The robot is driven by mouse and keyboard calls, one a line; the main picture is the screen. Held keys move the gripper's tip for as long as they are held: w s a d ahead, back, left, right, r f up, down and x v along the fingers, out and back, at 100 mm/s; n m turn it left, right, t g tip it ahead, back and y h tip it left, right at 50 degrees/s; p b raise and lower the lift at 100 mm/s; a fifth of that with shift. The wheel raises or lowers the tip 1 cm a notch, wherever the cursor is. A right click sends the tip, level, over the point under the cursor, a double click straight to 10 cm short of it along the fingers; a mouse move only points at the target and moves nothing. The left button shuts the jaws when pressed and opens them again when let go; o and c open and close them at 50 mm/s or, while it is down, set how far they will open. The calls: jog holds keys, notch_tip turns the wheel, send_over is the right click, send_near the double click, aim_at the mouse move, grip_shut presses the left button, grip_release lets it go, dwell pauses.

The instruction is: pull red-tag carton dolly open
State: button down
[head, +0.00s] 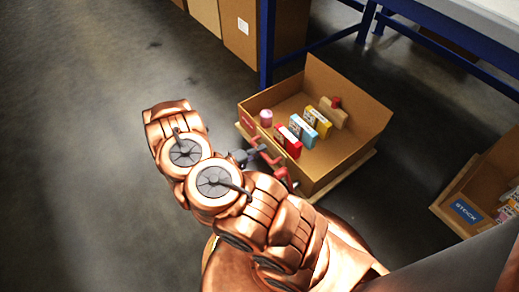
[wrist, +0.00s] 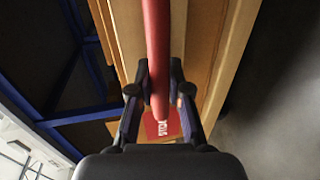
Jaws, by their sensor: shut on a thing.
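The carton dolly (head: 340,158) is an open cardboard carton on a low wooden base, with a red tag (head: 247,122) on its left side. The red tag with white lettering also shows in the wrist view (wrist: 165,128). A red handle bar (wrist: 157,50) runs down the middle of the wrist view, between my fingers. My gripper (wrist: 160,95) is shut on this red handle. In the head view my gripper (head: 250,156) is at the carton's near left side, partly hidden by my copper-coloured arm.
Several small boxes and a pink cylinder (head: 266,117) stand in the carton. A second carton with a blue STOCK label (head: 466,211) is at the right. A blue-legged table (head: 265,45) stands behind, with cardboard boxes (head: 238,25) beside it. The floor at left is clear.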

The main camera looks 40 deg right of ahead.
jog(key=shift+w+a, duration=0.2)
jog(key=shift+w, duration=0.05)
jog(key=c, duration=1.5)
grip_release()
jog(key=o, duration=0.4)
jog(key=shift+s, duration=0.15)
jog(key=shift+d, duration=0.1)
jog(key=v, duration=1.2)
